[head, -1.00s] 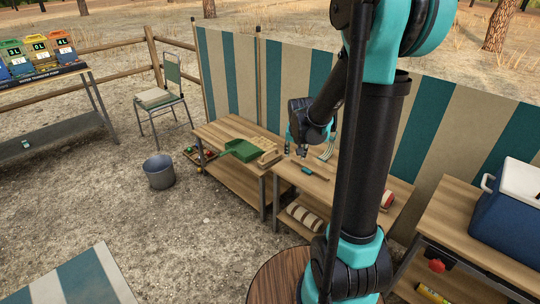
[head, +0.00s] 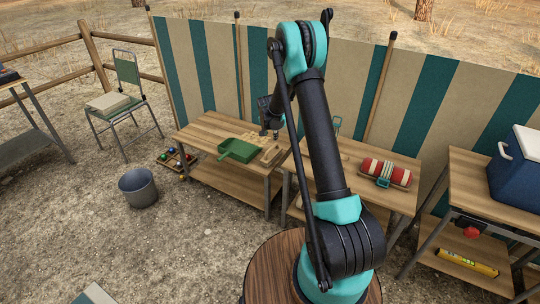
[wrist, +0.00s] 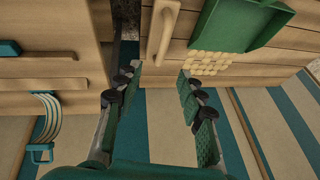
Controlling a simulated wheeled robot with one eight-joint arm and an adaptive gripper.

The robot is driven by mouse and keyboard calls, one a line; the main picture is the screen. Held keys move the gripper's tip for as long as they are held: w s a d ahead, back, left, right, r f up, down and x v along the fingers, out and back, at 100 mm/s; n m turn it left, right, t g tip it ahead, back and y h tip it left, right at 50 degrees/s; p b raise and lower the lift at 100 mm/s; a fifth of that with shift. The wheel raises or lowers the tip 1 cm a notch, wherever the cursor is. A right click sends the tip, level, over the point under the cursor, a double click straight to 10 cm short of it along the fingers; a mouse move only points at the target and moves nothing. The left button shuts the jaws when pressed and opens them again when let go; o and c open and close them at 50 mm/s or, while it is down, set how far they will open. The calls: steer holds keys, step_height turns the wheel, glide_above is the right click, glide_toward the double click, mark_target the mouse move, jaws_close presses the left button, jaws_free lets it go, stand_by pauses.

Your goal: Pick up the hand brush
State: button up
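What appears to be the hand brush is a light wooden block with a raised handle (wrist: 163,34), lying on the left bench beside the green dustpan (wrist: 240,20). In the head view the hand brush (head: 271,156) lies right of the dustpan (head: 238,150). Its bristles are not clearly visible. My gripper (wrist: 160,70) is open and empty. The wooden handle lies straight ahead between its fingertips, apart from them. In the head view my gripper (head: 272,133) is above the bench, behind the brush, partly hidden by my arm.
A cluster of pale lumps (wrist: 207,62) lies close to the dustpan. A teal item with white ribs (wrist: 47,115) is on the neighbouring bench. A striped windbreak (head: 210,65) stands behind. A red-striped roll (head: 386,173) lies right; a bucket (head: 138,187) stands left.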

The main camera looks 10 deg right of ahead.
glide_toward(272, 147)
steer(key=x, duration=0.2)
steer(key=s+x, duration=0.1)
steer(key=x, duration=0.2)
steer(key=shift+w+f, duration=0.15)
steer(key=shift+f, duration=0.3)
steer(key=shift+w+x, duration=0.15)
steer(key=shift+x, duration=1.15)
steer(key=shift+w+x, duration=0.15)
steer(key=shift+x, duration=1.15)
steer(key=shift+a+r, duration=0.1)
steer(key=shift+r, duration=0.05)
jaws_close()
